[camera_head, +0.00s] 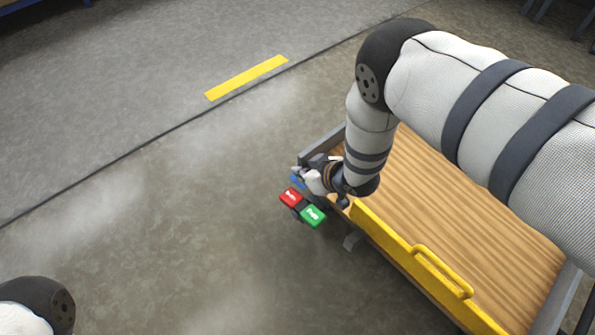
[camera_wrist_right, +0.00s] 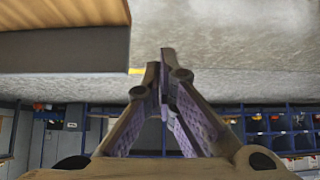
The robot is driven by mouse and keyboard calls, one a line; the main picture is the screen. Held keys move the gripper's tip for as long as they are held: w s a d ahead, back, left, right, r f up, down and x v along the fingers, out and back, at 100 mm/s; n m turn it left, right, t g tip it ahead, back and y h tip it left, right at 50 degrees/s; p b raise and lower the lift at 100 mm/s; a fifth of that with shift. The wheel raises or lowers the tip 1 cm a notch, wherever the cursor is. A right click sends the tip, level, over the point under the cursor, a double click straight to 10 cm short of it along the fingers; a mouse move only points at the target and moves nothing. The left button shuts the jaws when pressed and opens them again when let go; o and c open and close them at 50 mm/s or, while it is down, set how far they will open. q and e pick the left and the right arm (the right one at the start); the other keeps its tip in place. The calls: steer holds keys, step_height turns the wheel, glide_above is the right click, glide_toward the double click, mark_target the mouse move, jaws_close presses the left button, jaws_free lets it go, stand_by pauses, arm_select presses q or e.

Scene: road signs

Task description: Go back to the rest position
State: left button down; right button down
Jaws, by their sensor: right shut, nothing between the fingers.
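My right arm reaches in from the right over the wooden-topped cart (camera_head: 470,190). A red button or label (camera_head: 290,197) and a green one (camera_head: 313,215) sit side by side just below the gripper, outside the cart's edge. Only a rounded part of my left arm shows at the lower left; its gripper is out of view.
A yellow bar with a handle (camera_head: 440,270) runs along the cart's near side. The grey floor (camera_head: 150,230) left of the cart is clear, with a yellow floor stripe (camera_head: 246,77). Blue shelves with bins (camera_wrist_right: 280,130) stand in the background of the wrist view.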

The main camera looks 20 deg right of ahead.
steer(key=shift+p+v, duration=0.3)
steer(key=shift+v, duration=0.8)
steer(key=shift+w, duration=0.1)
